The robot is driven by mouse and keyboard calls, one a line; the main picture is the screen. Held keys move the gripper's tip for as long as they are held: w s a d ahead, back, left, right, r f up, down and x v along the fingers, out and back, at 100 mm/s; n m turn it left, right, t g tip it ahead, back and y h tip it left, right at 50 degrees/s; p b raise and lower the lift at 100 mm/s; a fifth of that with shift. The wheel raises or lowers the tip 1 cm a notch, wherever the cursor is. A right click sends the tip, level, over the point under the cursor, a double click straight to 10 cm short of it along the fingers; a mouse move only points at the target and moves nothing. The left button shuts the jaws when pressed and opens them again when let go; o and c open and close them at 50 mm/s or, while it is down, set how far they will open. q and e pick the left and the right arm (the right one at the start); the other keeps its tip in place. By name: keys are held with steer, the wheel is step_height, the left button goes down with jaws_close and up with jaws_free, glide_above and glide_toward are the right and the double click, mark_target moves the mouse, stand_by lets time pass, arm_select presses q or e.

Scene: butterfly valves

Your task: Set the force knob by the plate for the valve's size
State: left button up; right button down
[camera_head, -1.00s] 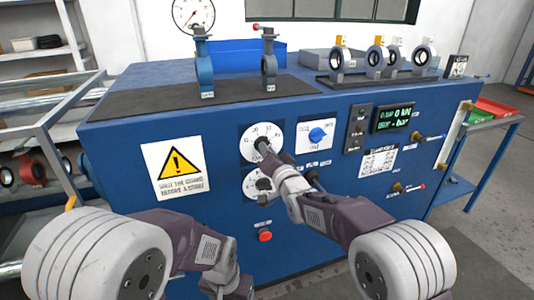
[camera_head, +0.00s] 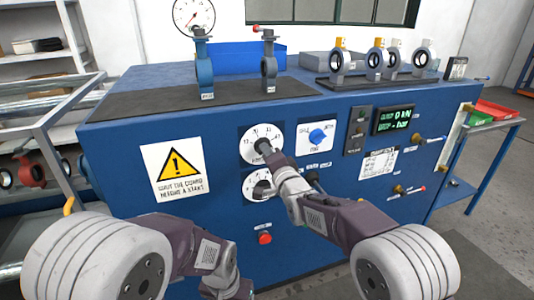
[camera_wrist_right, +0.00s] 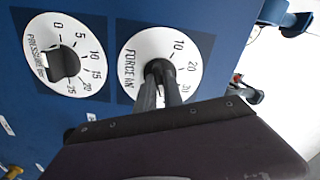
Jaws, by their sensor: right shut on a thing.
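The force knob (camera_wrist_right: 158,72) is dark and sits at the centre of a white dial marked FORCE kN (camera_wrist_right: 140,44), with 10, 20 and 30 readable in the right wrist view. In the head view this is the upper dial (camera_head: 254,133) on the blue machine front. My right gripper (camera_wrist_right: 162,82) is shut on the knob, and its fingers hide the lower part of the dial. I cannot tell the knob's setting. A small printed plate (camera_head: 378,163) is on the panel at right, too small to read. My left gripper is out of view below the frame.
The pressure knob (camera_wrist_right: 63,65) is close beside the force dial.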

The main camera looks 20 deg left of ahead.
steer(key=c, duration=1.5)
jaws_free()
steer(key=shift+o, duration=0.2)
steer(key=v, duration=0.9)
